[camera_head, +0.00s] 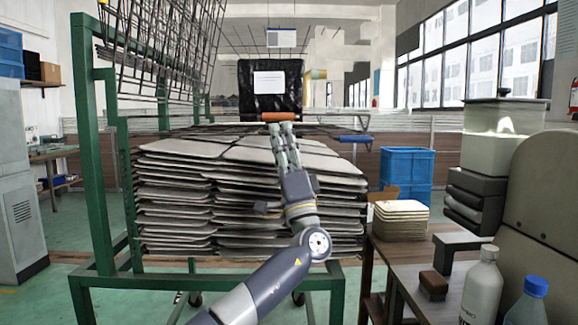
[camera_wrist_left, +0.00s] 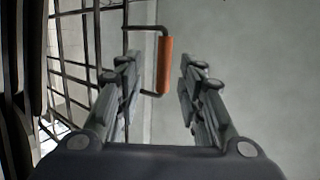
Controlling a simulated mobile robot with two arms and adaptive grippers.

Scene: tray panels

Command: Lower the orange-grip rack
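The orange grip (camera_head: 278,117) shows in the head view just beyond the fingertips of my left gripper (camera_head: 284,127). In the left wrist view the orange grip (camera_wrist_left: 165,65) is a bar on a dark bracket, between the two open fingers of my left gripper (camera_wrist_left: 160,75) and ahead of them. The fingers stand apart on either side of it, and I see no contact. A wire rack (camera_wrist_left: 85,50) lies to the left in the wrist view. In the head view a raised wire rack (camera_head: 165,40) hangs at upper left on the green frame. My right gripper is not in view.
A green frame (camera_head: 90,150) holds stacked grey panels (camera_head: 180,195) below my left arm. A blue grip (camera_head: 356,139) sticks out to the right. A table (camera_head: 410,262) with bottles (camera_head: 482,285) and stacked panels (camera_head: 400,218) stands at right, with blue crates (camera_head: 406,165) behind.

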